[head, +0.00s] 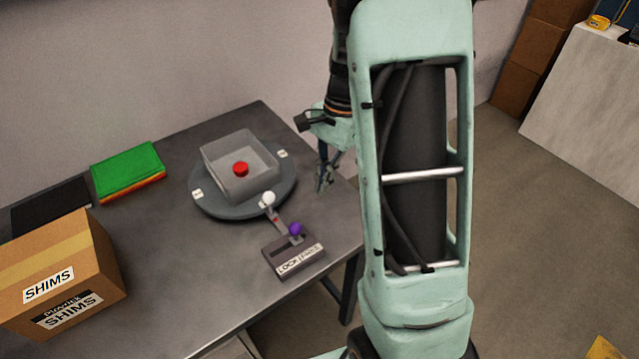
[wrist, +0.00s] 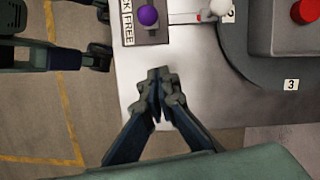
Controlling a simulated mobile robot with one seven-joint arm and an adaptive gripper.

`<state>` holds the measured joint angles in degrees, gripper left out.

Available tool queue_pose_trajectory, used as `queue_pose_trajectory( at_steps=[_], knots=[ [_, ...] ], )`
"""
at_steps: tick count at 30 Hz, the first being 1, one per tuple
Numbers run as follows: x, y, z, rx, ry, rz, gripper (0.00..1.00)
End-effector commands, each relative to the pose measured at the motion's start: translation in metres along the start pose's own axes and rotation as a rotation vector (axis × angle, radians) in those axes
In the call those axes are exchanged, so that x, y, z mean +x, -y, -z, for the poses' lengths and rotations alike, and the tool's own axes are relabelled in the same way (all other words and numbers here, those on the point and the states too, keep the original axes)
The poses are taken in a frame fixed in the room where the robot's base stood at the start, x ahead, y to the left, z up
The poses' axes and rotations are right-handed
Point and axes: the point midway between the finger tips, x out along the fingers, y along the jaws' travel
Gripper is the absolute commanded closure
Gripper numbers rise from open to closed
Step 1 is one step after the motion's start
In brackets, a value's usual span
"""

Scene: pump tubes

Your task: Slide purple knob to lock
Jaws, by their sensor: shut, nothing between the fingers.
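The purple knob (head: 295,230) stands on a dark slotted block (head: 284,254) near the table's front right. The block's label (head: 300,261) reads LOCK on the left and FREE on the right. The knob appears nearer the FREE end. In the wrist view the knob (wrist: 148,15) is at the top, beside the label. My gripper (head: 322,187) is by the table's right edge, behind and right of the knob, apart from it. In the wrist view its fingertips (wrist: 160,75) are together and empty, with bare table between them and the block.
A round turntable (head: 212,207) carries a grey bin (head: 225,172) with a red button (head: 240,169). A white-knobbed lever (head: 268,199) stands between turntable and block. A SHIMS box (head: 70,270) and green folders (head: 128,170) are left. The table's middle front is clear.

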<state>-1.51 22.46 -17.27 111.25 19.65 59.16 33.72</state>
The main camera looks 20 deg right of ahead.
Motion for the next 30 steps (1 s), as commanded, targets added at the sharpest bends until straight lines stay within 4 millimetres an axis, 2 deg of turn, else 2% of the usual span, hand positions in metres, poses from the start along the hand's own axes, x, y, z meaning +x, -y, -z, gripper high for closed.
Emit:
queue_pose_trajectory(
  at_steps=[3, 10, 12, 18, 30],
  knots=[
    [0.028, -0.001, -0.001, 0.001, 0.004, -0.005, 1.00],
    [0.076, -0.001, -0.001, 0.001, 0.003, -0.004, 1.00],
    [0.070, 0.001, -0.016, -0.004, 0.000, 0.001, 1.00],
    [0.072, 0.000, -0.036, -0.001, 0.000, 0.001, 1.00],
    [0.073, 0.000, -0.040, 0.000, 0.000, 0.001, 1.00]
  ],
)
